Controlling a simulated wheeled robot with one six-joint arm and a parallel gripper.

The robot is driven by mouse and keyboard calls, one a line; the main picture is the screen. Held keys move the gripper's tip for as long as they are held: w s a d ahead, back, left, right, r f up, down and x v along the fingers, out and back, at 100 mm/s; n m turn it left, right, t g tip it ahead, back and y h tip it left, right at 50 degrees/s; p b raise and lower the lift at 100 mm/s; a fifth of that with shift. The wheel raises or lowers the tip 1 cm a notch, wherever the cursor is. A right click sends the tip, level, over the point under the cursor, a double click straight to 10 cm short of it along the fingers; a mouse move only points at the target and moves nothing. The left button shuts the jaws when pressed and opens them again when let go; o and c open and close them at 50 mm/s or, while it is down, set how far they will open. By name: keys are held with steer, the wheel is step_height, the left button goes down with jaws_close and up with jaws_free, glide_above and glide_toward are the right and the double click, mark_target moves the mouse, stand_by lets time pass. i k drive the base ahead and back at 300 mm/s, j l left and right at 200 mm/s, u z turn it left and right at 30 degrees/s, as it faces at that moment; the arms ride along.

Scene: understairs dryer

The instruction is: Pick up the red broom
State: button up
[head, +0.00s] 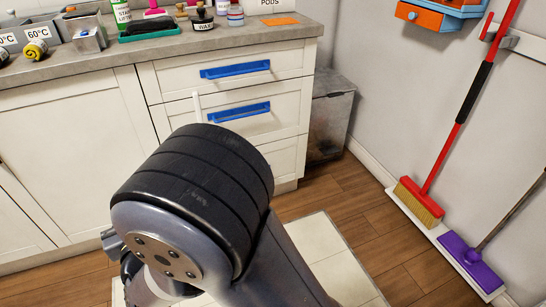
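The red broom (455,130) stands at the right of the head view, leaning against the right wall. It has a red handle with a black grip section, a red head and tan bristles. Its bristles rest on a white strip along the foot of the wall, and its upper handle passes a wall holder (515,40). My arm fills the lower middle of the view, well to the left of the broom and apart from it. My gripper cannot be made out.
A purple broom (470,262) stands right of the red one. A grey bin (330,118) stands in the corner beside white drawers (240,105) with blue handles. Bottles and brushes crowd the counter (170,48). An orange-and-blue wall box (430,15) hangs above. Wooden floor (350,205) lies open before the broom.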

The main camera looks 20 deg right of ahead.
mark_target(429, 213)
steer(key=z, duration=1.75)
steer(key=i+j+z, duration=0.1)
steer(key=z, duration=0.3)
steer(key=i+j+z, duration=0.1)
steer(key=z, duration=0.25)
steer(key=i+j+z, duration=0.1)
steer(key=z, duration=0.3)
steer(key=i+j+z, duration=0.1)
steer(key=z, duration=0.3)
steer(key=i+j, duration=0.1)
steer(key=j, duration=0.65)
steer(key=i+j, duration=0.15)
steer(key=j, duration=0.2)
